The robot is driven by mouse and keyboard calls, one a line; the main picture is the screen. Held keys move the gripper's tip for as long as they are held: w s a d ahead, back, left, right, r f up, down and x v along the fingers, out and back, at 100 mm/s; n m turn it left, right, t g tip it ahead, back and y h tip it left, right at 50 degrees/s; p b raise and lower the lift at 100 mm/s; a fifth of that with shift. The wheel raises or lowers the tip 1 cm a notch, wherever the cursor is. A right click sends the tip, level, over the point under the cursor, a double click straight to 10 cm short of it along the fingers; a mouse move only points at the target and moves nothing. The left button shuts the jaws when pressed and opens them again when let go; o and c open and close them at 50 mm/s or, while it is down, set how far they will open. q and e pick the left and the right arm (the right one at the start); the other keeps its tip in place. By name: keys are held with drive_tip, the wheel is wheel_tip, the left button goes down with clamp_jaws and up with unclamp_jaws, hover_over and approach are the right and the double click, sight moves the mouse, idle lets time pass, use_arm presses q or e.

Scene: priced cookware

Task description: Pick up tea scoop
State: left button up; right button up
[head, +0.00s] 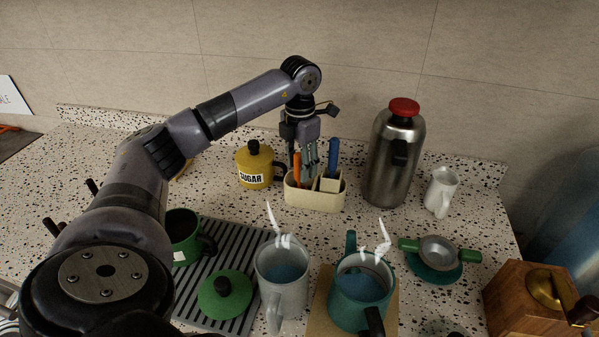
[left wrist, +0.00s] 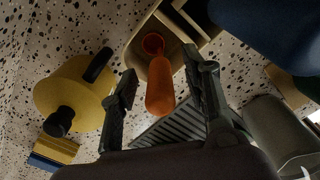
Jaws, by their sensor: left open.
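An orange utensil (head: 297,168), which looks like the tea scoop, stands upright in the left part of a cream divided caddy (head: 314,202) at the back of the counter. In the left wrist view the orange piece (left wrist: 160,88) shows a long rounded handle and a hollow round end. My left gripper (head: 308,170) points down over the caddy. It is open, with its two fingers (left wrist: 160,75) on either side of the orange handle in the wrist view. I cannot tell whether they touch it. My right gripper is not in view.
A blue-handled utensil (head: 332,158) stands in the caddy close to the gripper. A yellow sugar pot (head: 252,170) is left of it, a steel flask (head: 393,160) right. Steaming mugs (head: 281,280) (head: 360,297) and a green lid (head: 224,297) stand in front.

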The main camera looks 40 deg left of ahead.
use_arm(q)
wheel_tip(320, 180, down, 2)
drive_tip(key=shift+a+f, duration=0.1)
drive_tip(key=shift+f, duration=0.1)
drive_tip(key=shift+c, duration=0.6)
drive_tip(key=c, duration=0.9)
drive_tip(key=shift+r, duration=0.1)
wheel_tip(320, 180, up, 10)
drive_tip(key=shift+w+b, duration=0.1)
drive_tip(key=shift+b, duration=0.35)
wheel_tip(320, 180, up, 10)
drive_tip(key=p, duration=0.3)
